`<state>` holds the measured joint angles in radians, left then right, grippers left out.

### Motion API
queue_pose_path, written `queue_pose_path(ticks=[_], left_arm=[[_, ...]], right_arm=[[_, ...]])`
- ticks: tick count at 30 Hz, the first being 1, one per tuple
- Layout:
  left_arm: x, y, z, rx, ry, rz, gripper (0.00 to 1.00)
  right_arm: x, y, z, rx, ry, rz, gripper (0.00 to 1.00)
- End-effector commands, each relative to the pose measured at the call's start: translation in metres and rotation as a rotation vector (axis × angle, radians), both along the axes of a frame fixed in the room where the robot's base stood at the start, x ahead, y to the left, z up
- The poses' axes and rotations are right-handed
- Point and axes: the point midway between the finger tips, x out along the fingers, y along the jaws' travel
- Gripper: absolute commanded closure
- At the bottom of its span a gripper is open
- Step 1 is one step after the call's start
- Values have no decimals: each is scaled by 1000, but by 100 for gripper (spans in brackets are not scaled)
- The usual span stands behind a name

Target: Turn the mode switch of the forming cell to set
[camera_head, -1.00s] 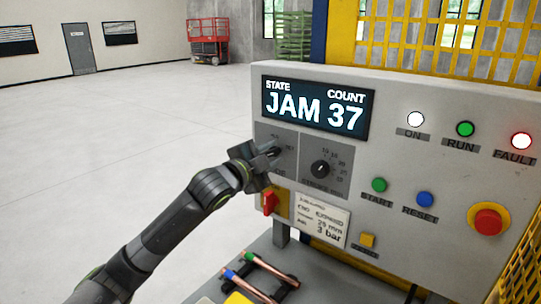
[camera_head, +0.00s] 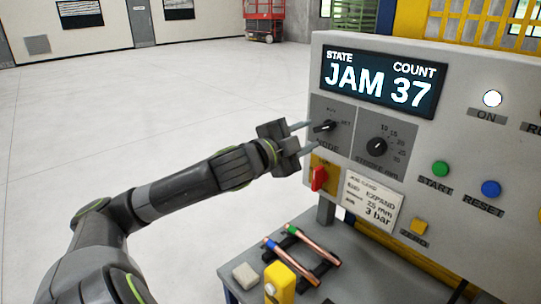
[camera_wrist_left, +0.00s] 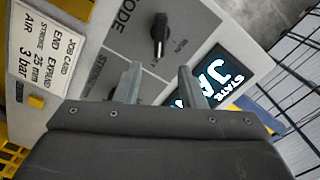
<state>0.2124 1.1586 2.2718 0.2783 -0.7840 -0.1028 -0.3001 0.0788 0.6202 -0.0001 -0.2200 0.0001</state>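The mode switch (camera_head: 325,127) is a dark knob on a grey plate at the left of the forming cell's panel. In the head view its bar lies nearly level, tilted slightly up to the right, toward a small label at its right. The knob also shows in the left wrist view (camera_wrist_left: 160,36), ahead of the fingertips and roughly midway between them. My left gripper (camera_head: 313,135) is open and empty, its fingers pointing at the knob from the left, one higher and one lower. Its fingers also show in the left wrist view (camera_wrist_left: 159,68), apart. My right gripper is not in view.
The display (camera_head: 379,82) reads JAM 37. A stroke dial (camera_head: 377,147) sits right of the mode switch, and a red switch (camera_head: 319,178) below it. Start (camera_head: 441,168) and reset (camera_head: 490,188) buttons are further right. Copper tubes (camera_head: 313,245) lie on the bench below.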

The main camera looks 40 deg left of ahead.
Motion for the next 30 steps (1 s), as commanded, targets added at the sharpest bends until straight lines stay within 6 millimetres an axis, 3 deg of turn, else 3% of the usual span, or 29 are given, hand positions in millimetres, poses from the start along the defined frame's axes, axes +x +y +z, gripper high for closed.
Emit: queue_pose_path(ticks=[17, 30], left_arm=[[-46, 2, -1, 8, 6, -6, 64], [-79, 4, 4, -1, 8, -6, 64]], right_arm=[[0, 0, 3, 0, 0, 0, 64], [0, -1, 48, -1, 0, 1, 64]])
